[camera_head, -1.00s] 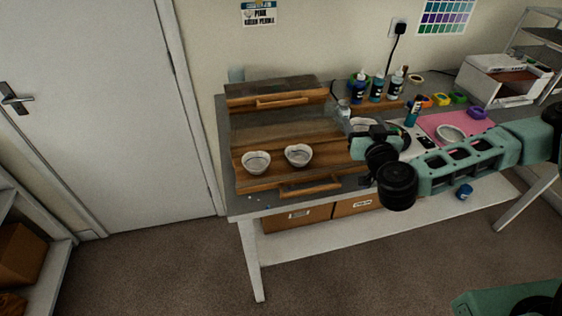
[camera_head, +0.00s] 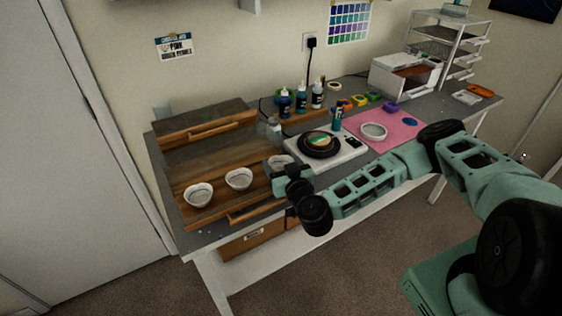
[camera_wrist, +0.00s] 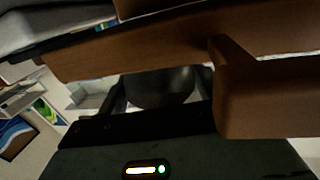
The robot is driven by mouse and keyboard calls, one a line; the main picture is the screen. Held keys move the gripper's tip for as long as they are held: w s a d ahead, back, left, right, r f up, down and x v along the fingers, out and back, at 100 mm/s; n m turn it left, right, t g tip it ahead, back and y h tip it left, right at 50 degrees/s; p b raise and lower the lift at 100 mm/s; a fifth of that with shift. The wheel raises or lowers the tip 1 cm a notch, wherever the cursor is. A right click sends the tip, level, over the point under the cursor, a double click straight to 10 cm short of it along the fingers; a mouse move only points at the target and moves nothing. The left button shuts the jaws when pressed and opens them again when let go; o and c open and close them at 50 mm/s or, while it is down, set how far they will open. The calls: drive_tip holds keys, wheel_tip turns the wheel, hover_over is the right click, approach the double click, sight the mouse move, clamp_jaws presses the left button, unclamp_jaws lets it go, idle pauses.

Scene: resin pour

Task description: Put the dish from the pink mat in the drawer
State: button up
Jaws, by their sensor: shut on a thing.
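My gripper (camera_head: 284,170) is shut on a pale dish (camera_head: 279,161) at the right end of the open wooden drawer (camera_head: 205,220). In the wrist view, the held dish (camera_wrist: 162,88) is a dark, shaded bowl shape between the fingers. I cannot tell whether it touches the drawer. Two pale bowls, a left one (camera_head: 198,194) and a right one (camera_head: 238,179), sit in the drawer. Another pale round dish (camera_head: 373,131) lies on the pink mat (camera_head: 400,133), to the right of my gripper.
A scale (camera_head: 347,153) with a black round plate (camera_head: 318,146) stands between drawer and mat. Bottles (camera_head: 301,100) stand behind it. A printer-like white box (camera_head: 400,75) is at the back right. Brown wooden parts (camera_wrist: 130,50) lie close above my gripper in the wrist view.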

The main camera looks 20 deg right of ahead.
drive_tip(key=shift+f, duration=0.15)
drive_tip(key=shift+f, duration=0.45)
drive_tip(key=o, duration=1)
drive_tip(key=shift+f, duration=0.1)
drive_tip(key=shift+f, duration=0.1)
drive_tip(key=shift+d, duration=0.1)
